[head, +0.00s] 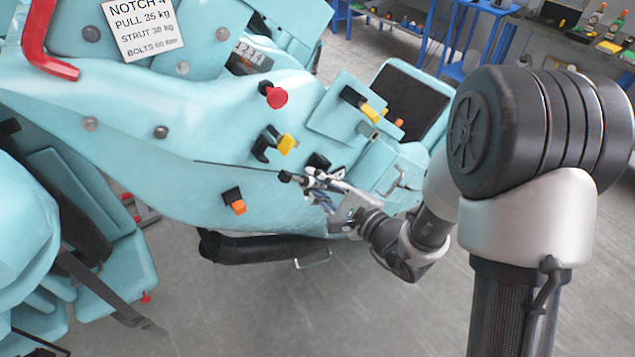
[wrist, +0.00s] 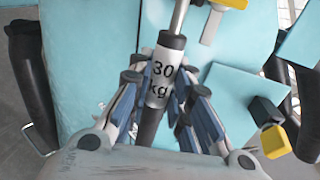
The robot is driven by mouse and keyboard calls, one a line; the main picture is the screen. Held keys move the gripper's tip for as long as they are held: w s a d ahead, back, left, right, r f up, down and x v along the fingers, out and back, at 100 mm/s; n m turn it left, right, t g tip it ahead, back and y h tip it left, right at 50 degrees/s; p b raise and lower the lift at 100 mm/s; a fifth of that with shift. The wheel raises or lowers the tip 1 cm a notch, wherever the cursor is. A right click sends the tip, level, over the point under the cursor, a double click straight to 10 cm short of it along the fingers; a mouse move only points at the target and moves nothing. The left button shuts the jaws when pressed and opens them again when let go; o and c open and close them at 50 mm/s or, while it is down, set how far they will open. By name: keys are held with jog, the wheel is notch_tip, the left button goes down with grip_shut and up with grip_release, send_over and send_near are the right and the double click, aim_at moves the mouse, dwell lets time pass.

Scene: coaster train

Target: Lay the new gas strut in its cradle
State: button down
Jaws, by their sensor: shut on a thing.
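The gas strut is a dark cylinder (wrist: 172,42) with a silver rod and a white band reading "30 kg". My gripper (wrist: 163,82) is shut around it at the band. In the head view, my gripper (head: 322,187) is in front of the turquoise car's side, and the strut's thin rod (head: 235,167) points left. I cannot tell whether the strut touches the car. Black holders with a yellow tab (head: 286,143) and an orange tab (head: 238,207) stick out of the panel; I cannot tell which belong to the cradle.
A sign (head: 142,28) reads "NOTCH 4", with a strut line partly blurred. A red knob (head: 276,96) and a yellow-tabbed black holder (head: 362,104) stick out of the car. A black roll (head: 265,246) lies along its lower edge. Blue stands (head: 465,50) are behind. Grey floor is free in front.

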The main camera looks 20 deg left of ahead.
jog(key=shift+b, duration=0.4)
jog(key=shift+w+r+b+x, duration=0.15)
jog(key=shift+r+b+x, duration=0.1)
jog(key=shift+x, duration=1.2)
jog(key=shift+w+r+b+x, duration=0.1)
jog(key=shift+r+x, duration=0.1)
jog(key=shift+x, duration=1.2)
jog(key=shift+d, duration=0.1)
jog(key=shift+b, duration=1)
jog(key=shift+r+b+x, duration=0.2)
jog(key=shift+b+x, duration=0.4)
jog(key=shift+x, duration=1.2)
jog(key=c, duration=1.4)
grip_release()
jog(key=shift+w+d, duration=0.15)
